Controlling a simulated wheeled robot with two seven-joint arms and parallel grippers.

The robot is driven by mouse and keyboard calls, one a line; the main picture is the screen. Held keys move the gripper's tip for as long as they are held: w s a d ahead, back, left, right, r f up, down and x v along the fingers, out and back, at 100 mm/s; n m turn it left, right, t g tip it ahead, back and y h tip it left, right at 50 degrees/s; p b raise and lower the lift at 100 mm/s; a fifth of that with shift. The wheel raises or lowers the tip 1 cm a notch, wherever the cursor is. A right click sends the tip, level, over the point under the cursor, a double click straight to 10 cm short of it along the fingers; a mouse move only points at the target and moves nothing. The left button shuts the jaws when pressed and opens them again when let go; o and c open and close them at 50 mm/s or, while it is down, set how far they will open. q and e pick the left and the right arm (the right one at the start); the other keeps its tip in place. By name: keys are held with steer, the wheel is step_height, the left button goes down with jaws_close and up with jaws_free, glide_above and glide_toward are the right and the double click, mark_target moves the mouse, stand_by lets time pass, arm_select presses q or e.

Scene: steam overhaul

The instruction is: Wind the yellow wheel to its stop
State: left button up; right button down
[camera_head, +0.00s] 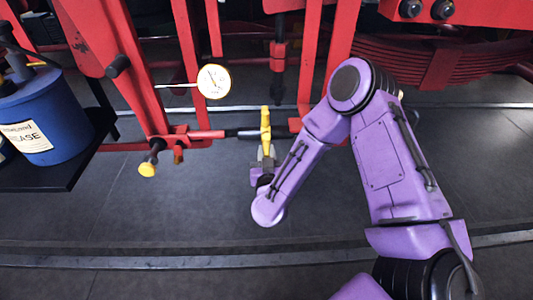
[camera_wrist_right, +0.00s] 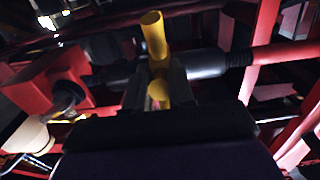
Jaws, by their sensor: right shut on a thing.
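The yellow wheel (camera_head: 266,122) shows almost edge-on in the head view, as an upright yellow piece on a horizontal red and black rod. My right gripper (camera_head: 266,158) reaches it from below and is shut on its lower part. In the right wrist view a yellow bar of the wheel (camera_wrist_right: 154,36) rises above the dark fingers of the gripper (camera_wrist_right: 160,92), with more yellow between them. The fingers hide the gripped part. My left gripper is not in view.
A round dial gauge (camera_head: 213,81) stands left of the wheel. A blue grease bucket (camera_head: 45,110) stands on a black shelf (camera_head: 85,160) at the left. The grey floor below is clear.

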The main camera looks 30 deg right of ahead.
steer(key=shift+w+d+f, duration=0.15)
steer(key=shift+w+f, duration=0.05)
steer(key=shift+f, duration=0.55)
steer(key=shift+w+d+f+b, duration=0.1)
steer(key=shift+w+f+b, duration=0.05)
steer(key=shift+f+b, duration=0.3)
steer(key=shift+w+d, duration=0.1)
steer(key=shift+w, duration=0.1)
steer(key=shift+r, duration=0.1)
steer(key=c, duration=1.3)
jaws_free()
steer(key=o, duration=0.4)
steer(key=shift+w+f, duration=0.15)
steer(key=shift+f, duration=0.05)
